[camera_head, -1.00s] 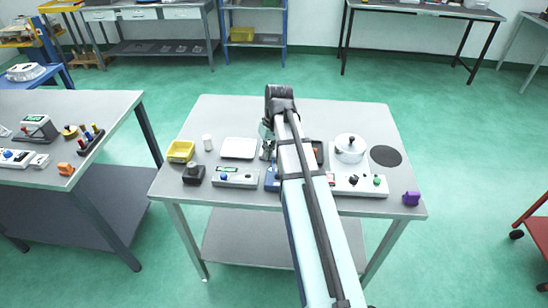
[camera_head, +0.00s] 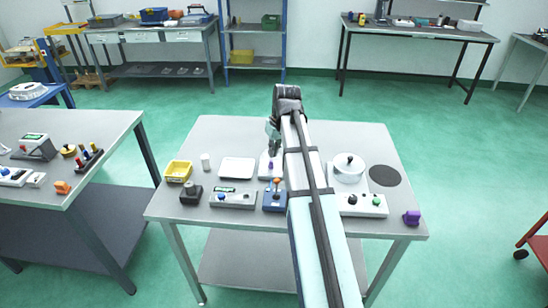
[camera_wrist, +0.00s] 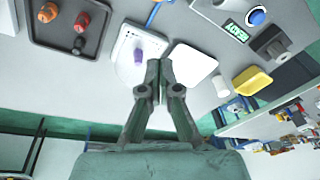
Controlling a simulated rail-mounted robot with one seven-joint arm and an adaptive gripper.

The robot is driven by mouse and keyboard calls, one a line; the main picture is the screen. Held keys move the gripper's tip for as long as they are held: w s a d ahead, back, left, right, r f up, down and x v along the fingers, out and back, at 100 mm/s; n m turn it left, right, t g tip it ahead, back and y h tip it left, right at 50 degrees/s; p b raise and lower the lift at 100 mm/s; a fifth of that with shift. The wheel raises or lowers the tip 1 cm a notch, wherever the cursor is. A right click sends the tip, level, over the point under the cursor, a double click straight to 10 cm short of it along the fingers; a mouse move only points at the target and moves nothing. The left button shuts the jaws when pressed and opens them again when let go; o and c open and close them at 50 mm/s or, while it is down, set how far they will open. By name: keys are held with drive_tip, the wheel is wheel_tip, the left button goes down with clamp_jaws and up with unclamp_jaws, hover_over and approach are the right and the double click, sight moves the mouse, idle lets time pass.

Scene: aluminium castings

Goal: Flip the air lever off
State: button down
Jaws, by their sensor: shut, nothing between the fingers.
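A white rounded plate (camera_head: 264,172) with a small upright purple lever stands near the middle of the bench, beside my arm. The wrist view shows the plate (camera_wrist: 125,68) and its purple lever (camera_wrist: 138,56) just left of my fingertips. My gripper (camera_wrist: 158,64) is shut and empty, its tips close to the plate. In the head view my gripper (camera_head: 273,150) is above the plate's far end. Whether the fingers touch the lever cannot be told. No label on the lever is readable.
A white flat pan (camera_head: 237,168) lies left of the plate. A blue box (camera_head: 275,201) with an orange-topped stick stands in front. A dark tray (camera_wrist: 88,50) holds orange and red knobs. A yellow bin (camera_head: 179,170) is far left.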

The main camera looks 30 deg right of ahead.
wheel_tip(320, 180, down, 8)
drive_tip(key=s+p, duration=0.2)
drive_tip(key=p, duration=0.2)
drive_tip(key=shift+s+a, duration=0.2)
drive_tip(key=shift+a, duration=0.25)
drive_tip(key=shift+f, duration=0.1)
